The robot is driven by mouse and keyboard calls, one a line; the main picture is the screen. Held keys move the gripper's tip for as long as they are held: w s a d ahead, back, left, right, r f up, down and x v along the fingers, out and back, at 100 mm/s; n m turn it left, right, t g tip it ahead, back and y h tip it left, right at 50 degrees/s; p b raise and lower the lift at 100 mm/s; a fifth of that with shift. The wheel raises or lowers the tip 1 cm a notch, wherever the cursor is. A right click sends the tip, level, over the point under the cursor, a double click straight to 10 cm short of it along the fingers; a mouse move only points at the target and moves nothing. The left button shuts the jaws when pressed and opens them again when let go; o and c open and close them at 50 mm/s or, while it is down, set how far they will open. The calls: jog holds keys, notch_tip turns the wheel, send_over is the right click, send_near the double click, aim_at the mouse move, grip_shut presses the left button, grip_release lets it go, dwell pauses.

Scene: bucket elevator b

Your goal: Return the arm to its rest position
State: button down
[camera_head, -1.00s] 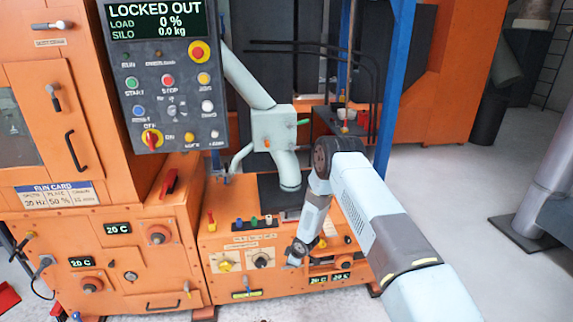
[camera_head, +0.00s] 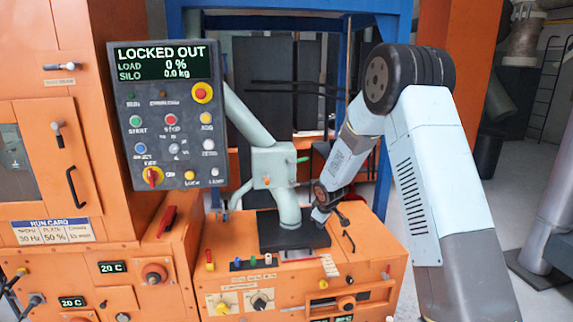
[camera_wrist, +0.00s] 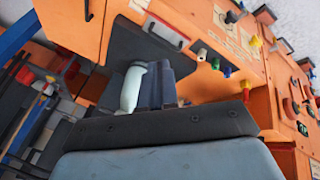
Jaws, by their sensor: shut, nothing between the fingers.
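My arm (camera_head: 425,160) is bent, with the elbow raised high at the right in the head view and the forearm sloping down to the left. My gripper (camera_head: 320,214) points down over the orange cabinet (camera_head: 285,285), beside the pale green pipe (camera_head: 287,205). From this angle I cannot tell whether it touches anything. In the wrist view my gripper's dark fingers (camera_wrist: 157,85) are shut and empty, with the pale pipe (camera_wrist: 132,88) showing just to their left.
A control panel (camera_head: 165,115) reading LOCKED OUT stands left of the arm. Blue frame posts (camera_head: 388,130) rise behind the arm. The cabinet top carries small coloured knobs (camera_head: 252,262) and a black plate (camera_head: 290,235). Grey floor (camera_head: 500,230) is open at right.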

jog(key=s+d+r+m+h, duration=0.1)
jog(key=s+d+r+m, duration=0.25)
jog(key=s+r, duration=0.7)
jog(key=s+d+r+m, duration=0.2)
jog(key=s+d+r, duration=0.4)
jog(key=r, duration=0.7)
jog(key=s+r+m, duration=0.2)
jog(key=s+r, duration=0.1)
jog(key=s, duration=1.1)
jog(key=s+d+r+m, duration=0.1)
jog(key=s+r+m, duration=0.1)
jog(key=s, duration=1.3)
jog(key=shift+s+d+r+m+y, duration=0.2)
jog(key=shift+r+m+y, duration=0.15)
jog(key=shift+r, duration=0.35)
jog(key=shift+s+a, duration=0.1)
jog(key=shift+s, duration=0.05)
